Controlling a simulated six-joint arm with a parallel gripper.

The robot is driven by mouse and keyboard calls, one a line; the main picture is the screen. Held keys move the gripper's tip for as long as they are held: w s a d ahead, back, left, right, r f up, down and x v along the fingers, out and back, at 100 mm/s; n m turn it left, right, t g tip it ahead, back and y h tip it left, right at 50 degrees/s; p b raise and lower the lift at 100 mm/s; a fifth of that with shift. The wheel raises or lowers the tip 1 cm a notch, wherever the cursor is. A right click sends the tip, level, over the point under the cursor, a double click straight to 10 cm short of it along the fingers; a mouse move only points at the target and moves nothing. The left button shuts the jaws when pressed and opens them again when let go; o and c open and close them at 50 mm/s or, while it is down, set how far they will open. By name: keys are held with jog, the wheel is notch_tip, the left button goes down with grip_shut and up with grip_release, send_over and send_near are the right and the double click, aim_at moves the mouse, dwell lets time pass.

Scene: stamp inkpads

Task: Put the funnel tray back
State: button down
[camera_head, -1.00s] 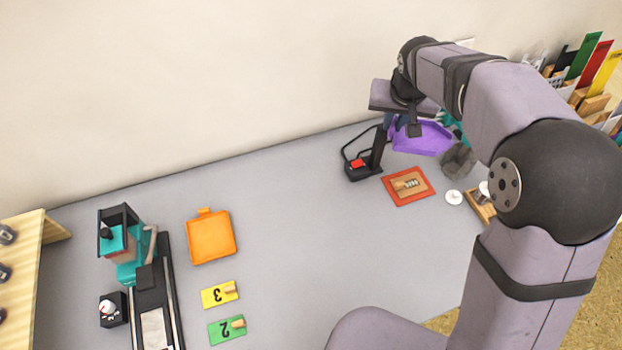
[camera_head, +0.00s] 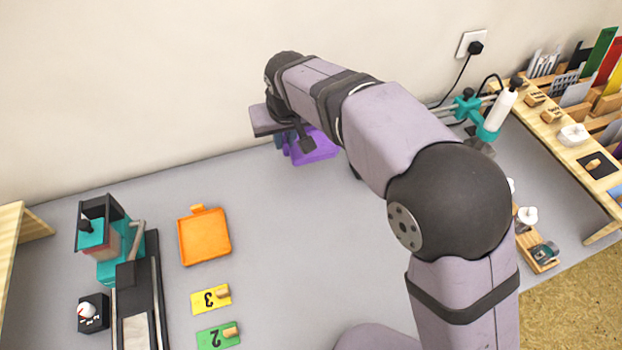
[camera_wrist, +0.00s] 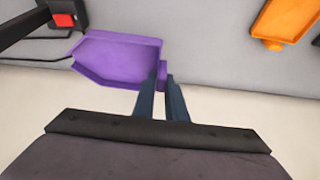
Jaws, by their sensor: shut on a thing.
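The purple funnel tray (camera_head: 318,148) hangs from my gripper near the back wall in the head view, partly hidden behind my arm. In the wrist view the funnel tray (camera_wrist: 115,58) extends left from the fingertips, its raised walls visible. My gripper (camera_wrist: 164,82) is shut on a small tab at the tray's end. The tray looks held above the table, but its exact height is hard to judge.
An orange tray (camera_head: 204,236) lies on the table left of centre, with number cards (camera_head: 212,298) in front of it. A teal press (camera_head: 108,240) stands further left. A teal stand (camera_head: 476,112) is at the right. The table middle is clear.

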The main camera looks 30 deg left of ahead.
jog(key=shift+s+a+f, duration=0.25)
jog(key=shift+s+f, duration=0.1)
jog(key=shift+s, duration=0.05)
jog(key=shift+f, duration=4.9)
jog(key=shift+f, duration=0.1)
jog(key=shift+f, duration=0.1)
jog(key=c, duration=1.8)
grip_release()
jog(key=shift+r, duration=0.3)
jog(key=v, duration=1.1)
jog(key=shift+d+r, duration=0.2)
jog(key=shift+r, duration=0.15)
